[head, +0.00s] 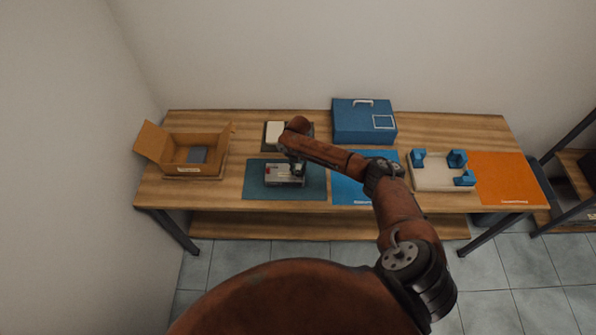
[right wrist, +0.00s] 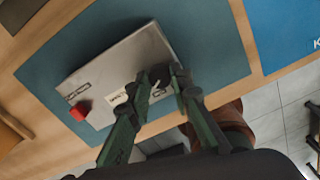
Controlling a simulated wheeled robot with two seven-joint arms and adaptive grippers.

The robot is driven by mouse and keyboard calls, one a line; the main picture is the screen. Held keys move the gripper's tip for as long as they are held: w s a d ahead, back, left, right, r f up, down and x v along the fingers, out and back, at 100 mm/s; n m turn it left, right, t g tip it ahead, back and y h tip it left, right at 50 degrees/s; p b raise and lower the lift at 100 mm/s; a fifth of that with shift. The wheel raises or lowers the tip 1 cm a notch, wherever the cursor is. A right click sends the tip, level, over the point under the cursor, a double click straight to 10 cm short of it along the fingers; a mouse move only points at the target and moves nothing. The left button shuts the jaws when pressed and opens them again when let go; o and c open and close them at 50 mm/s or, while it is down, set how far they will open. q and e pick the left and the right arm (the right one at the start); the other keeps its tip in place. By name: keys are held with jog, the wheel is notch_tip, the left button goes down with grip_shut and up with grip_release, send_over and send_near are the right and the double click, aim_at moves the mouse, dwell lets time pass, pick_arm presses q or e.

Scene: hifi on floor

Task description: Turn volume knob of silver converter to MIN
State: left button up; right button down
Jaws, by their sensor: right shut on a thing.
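The silver converter (head: 282,181) lies on a dark teal mat (head: 255,186) left of the middle of the table. In the right wrist view, the converter (right wrist: 118,66) shows its top face with a red button (right wrist: 80,111) near one corner and a black volume knob (right wrist: 158,77) near the opposite end. My right gripper (right wrist: 163,79) is over the knob, with its green fingers on either side, shut on it. In the head view, my right gripper (head: 298,168) partly covers the converter. The knob's pointer setting cannot be read. My left gripper is out of view.
An open cardboard box (head: 192,155) stands at the left. A blue case (head: 363,121) and a small pale item (head: 274,134) are at the back. A blue mat (head: 350,190), a tray with blue blocks (head: 437,178) and an orange mat (head: 508,180) lie to the right.

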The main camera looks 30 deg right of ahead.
aim_at(298, 173)
jog(key=shift+n, duration=0.4)
jog(key=c, duration=1.7)
grip_release()
jog(key=shift+c, duration=0.2)
notch_tip(298, 173, up, 12)
